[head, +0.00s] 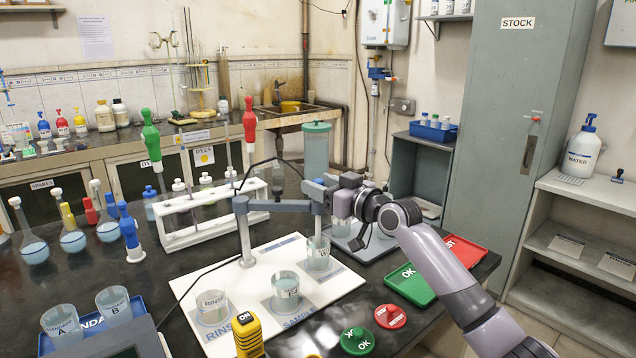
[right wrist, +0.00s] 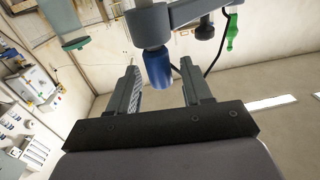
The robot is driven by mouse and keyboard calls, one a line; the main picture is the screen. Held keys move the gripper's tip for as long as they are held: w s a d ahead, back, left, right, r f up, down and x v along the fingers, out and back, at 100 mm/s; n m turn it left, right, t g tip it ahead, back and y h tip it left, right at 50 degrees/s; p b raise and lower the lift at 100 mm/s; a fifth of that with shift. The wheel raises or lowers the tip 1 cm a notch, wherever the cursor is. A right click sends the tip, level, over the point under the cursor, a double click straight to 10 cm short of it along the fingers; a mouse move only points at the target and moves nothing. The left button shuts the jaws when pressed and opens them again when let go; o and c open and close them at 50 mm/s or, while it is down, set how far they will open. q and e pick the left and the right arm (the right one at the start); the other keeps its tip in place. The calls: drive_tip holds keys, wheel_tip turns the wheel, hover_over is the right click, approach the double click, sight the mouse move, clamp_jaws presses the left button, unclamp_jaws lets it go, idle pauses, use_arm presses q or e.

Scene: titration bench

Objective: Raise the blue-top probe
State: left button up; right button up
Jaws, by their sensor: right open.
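In the right wrist view the blue top (right wrist: 158,70) is a short cylinder beside the grey holder. My right gripper (head: 328,193) is open. Its two fingers stand apart on either side of the blue top in the wrist view, with gaps visible. Contact cannot be told in the head view. My left gripper is not in view.
A white rack (head: 212,234) and the holder's post (head: 245,240) stand left of the probe. A tall green-lidded cylinder (head: 316,150) stands close behind. Beakers marked RINSE (head: 212,308) and SAMPLE (head: 286,292) stand in front. Green and red trays (head: 405,284) lie right.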

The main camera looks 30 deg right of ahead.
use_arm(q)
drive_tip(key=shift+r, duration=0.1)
use_arm(e)
drive_tip(key=shift+w+a, duration=0.1)
drive_tip(key=shift+w, duration=0.45)
